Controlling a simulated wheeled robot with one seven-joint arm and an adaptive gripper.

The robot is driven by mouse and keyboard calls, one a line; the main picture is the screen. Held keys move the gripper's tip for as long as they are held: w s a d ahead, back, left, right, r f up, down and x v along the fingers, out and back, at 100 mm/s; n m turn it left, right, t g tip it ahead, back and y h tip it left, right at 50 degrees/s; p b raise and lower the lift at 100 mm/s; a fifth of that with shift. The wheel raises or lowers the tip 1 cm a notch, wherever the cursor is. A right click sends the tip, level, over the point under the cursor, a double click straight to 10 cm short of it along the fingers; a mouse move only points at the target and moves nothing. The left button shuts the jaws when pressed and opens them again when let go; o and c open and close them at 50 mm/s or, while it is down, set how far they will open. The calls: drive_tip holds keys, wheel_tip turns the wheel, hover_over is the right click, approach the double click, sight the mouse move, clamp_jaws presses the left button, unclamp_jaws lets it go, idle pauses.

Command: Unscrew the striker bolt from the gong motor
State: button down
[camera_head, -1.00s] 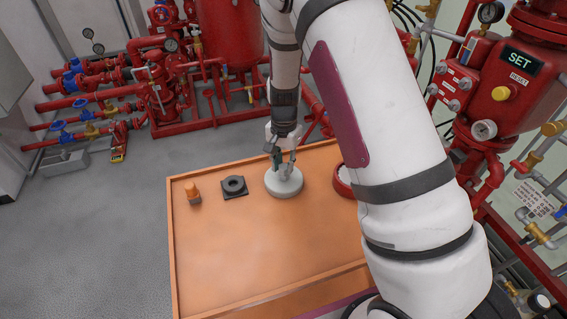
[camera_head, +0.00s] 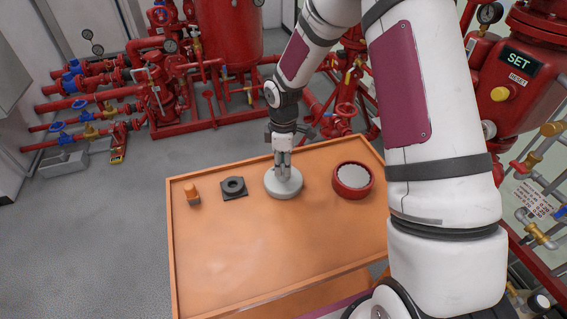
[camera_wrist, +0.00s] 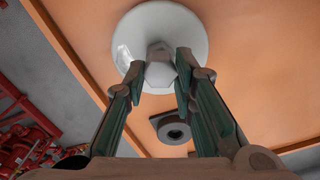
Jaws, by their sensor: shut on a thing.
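A pale grey round unit (camera_head: 285,190), which I take to be the gong motor, stands on the orange table near its far edge. In the wrist view it is a light disc (camera_wrist: 140,30) with a grey hex-headed bolt (camera_wrist: 159,74) at its middle. My gripper (camera_head: 282,175) points down over the disc. In the wrist view my two fingertips (camera_wrist: 159,68) are on either side of the bolt head and shut on it. The bolt's lower part is hidden, so I cannot tell how far it sits in the disc.
On the orange table (camera_head: 250,255), a red ring-shaped gong (camera_head: 352,192) with a pale centre is at the right. A dark square-based ring (camera_head: 234,188) and a small orange-topped part (camera_head: 193,194) are at the left. The table's front is clear. Red pipework (camera_head: 215,105) stands behind.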

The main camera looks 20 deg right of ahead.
sight(283, 167)
drive_tip(key=n, duration=0.4)
drive_tip(key=shift+n, duration=0.3)
drive_tip(key=shift+r+p, duration=1.2)
drive_tip(key=shift+r, duration=1.5)
drive_tip(key=m, duration=0.4)
drive_tip(key=shift+s+d+r+m, duration=0.1)
drive_tip(key=shift+s+r+m, duration=0.2)
drive_tip(key=m, duration=0.5)
drive_tip(key=shift+s+r, duration=0.25)
drive_tip(key=shift+s, duration=0.05)
drive_tip(key=m, duration=0.5)
drive_tip(key=s+r+m, duration=0.1)
drive_tip(key=m, duration=0.2)
drive_tip(key=shift+m, duration=0.3)
